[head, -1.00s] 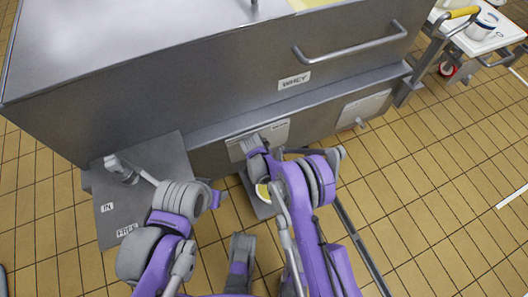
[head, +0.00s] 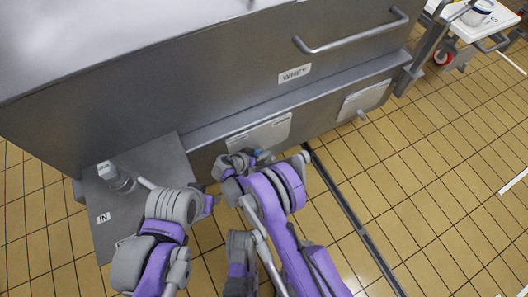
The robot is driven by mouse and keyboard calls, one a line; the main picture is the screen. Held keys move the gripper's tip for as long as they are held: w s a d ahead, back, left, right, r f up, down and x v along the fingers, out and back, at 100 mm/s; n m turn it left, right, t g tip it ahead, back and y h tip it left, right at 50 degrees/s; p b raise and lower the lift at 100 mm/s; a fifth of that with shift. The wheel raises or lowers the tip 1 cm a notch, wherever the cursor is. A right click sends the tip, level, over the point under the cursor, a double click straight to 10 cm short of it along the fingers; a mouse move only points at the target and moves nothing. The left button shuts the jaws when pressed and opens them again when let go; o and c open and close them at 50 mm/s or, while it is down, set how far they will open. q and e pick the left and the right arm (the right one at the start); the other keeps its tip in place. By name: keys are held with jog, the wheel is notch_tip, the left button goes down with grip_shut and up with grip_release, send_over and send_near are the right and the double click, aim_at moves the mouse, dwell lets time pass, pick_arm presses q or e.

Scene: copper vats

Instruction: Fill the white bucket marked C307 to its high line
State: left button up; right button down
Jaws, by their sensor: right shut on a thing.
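A white bucket-like container (head: 478,12) stands on the white cart at the top right; I cannot read any mark on it. My right gripper (head: 246,160) is low at the front of the steel WHEY vat (head: 200,95), by the lower left plate (head: 262,135). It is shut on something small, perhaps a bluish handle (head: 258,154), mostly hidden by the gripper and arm. Whatever stands on the floor under my right arm is hidden. No fill line shows.
A second plate (head: 364,100) with a small fitting is on the vat's right. A floor channel (head: 350,215) crosses the tiles. The right-hand floor is open.

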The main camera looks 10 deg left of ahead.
jog(key=shift+s+a+f+t+h+b, duration=0.1)
jog(key=shift+s+a+t+h+b, duration=0.1)
jog(key=shift+t+h+b, duration=0.15)
dwell(0.4)
jog(key=c, duration=1)
grip_release()
notch_tip(320, 180, up, 10)
jog(key=p, duration=0.5)
